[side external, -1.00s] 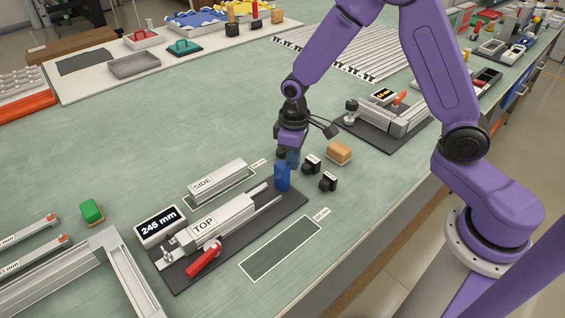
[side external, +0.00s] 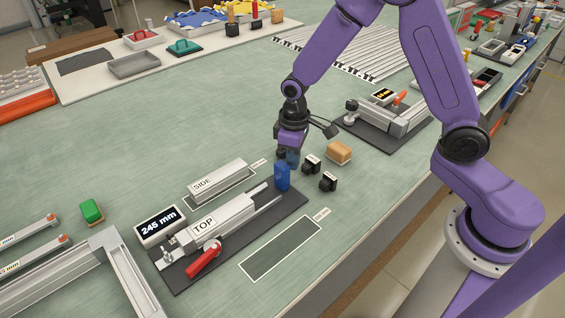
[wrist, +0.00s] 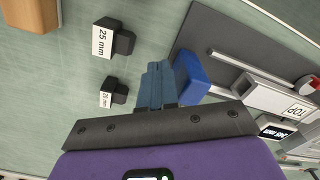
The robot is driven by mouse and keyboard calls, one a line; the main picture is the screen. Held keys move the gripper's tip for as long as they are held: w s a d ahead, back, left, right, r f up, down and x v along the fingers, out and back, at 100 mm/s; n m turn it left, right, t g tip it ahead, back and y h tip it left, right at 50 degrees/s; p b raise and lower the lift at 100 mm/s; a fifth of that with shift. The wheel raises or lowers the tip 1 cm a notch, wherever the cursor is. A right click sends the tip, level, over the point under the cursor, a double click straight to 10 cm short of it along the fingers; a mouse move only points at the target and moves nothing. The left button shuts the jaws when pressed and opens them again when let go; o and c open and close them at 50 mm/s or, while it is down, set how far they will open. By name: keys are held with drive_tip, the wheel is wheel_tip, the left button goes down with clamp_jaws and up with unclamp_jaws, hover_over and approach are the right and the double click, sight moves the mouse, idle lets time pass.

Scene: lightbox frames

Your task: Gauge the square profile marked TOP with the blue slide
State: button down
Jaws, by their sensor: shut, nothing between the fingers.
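The square profile marked TOP (side external: 224,217) lies in the gauge on a dark base plate (side external: 285,212). In the wrist view, my closed fingers (wrist: 156,85) are right beside the slide (wrist: 190,76); contact is unclear. The TOP profile (wrist: 280,101) lies beyond it. The gauge's display (side external: 160,227) appears to read 245 mm. A red lever (side external: 204,259) is at the near end.
The SIDE profile (side external: 218,180) lies on an outlined spot behind the gauge. An outlined dark spot (side external: 281,248) in front is empty. Two black blocks (side external: 327,182) and a tan block (side external: 339,152) stand right of my gripper. A green block (side external: 92,211) is at left.

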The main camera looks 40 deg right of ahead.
sight(280, 165)
drive_tip(key=shift+a, duration=0.25)
drive_tip(key=shift+a, duration=4.65)
drive_tip(key=shift+a, duration=0.1)
drive_tip(key=shift+d, duration=0.75)
wheel_tip(280, 165, up, 7)
